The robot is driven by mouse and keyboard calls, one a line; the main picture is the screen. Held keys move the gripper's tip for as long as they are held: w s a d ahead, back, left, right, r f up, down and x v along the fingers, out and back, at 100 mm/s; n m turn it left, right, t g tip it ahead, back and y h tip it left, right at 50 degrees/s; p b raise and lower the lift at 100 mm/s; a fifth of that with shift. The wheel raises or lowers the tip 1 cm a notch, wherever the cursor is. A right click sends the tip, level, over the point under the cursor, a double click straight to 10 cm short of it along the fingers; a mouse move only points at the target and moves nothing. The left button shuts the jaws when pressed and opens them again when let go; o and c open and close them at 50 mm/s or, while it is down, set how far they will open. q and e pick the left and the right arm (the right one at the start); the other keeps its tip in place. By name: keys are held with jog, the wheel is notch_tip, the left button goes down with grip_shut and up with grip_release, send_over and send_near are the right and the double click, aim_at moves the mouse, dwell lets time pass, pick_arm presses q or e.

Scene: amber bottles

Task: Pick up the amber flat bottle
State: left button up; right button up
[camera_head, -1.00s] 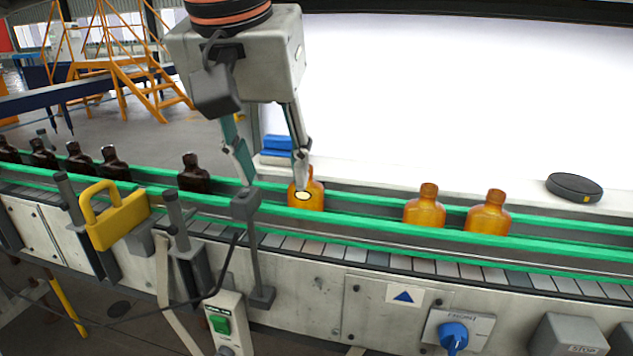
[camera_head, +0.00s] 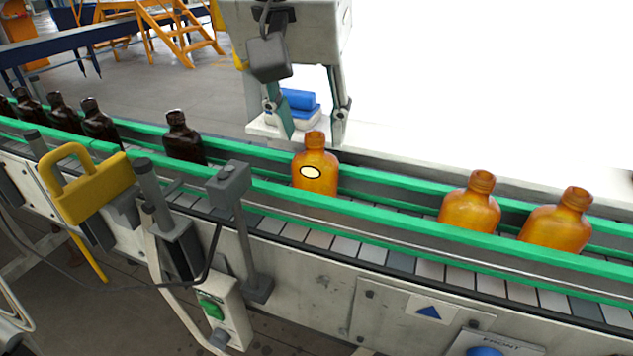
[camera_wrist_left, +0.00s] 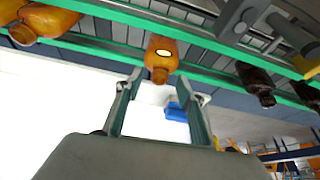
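An amber flat bottle (camera_head: 315,178) with a pale oval label stands upright on the conveyor, between the green rails. It also shows in the left wrist view (camera_wrist_left: 162,55), where its neck points toward my gripper. My left gripper (camera_head: 312,138) hangs above it, open, with one finger on each side of the bottle's neck. In the left wrist view the fingertips (camera_wrist_left: 159,76) straddle the neck with gaps visible. Two other amber bottles, one nearer (camera_head: 469,205) and one farther right (camera_head: 558,222), stand on the belt without visible labels. My right gripper is not in view.
Several dark brown bottles (camera_head: 184,138) stand on the belt to the left. A sensor post (camera_head: 236,190) and a yellow padlock-shaped piece (camera_head: 85,190) rise at the conveyor's front edge. Blue items (camera_head: 299,100) lie behind the rail. The belt between the labelled and nearer amber bottles is free.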

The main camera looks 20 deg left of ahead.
aim_at(313, 136)
pick_arm(q)
jog(key=x, duration=0.3)
jog(key=shift+w, duration=0.1)
jog(key=shift+r, duration=0.1)
grip_shut()
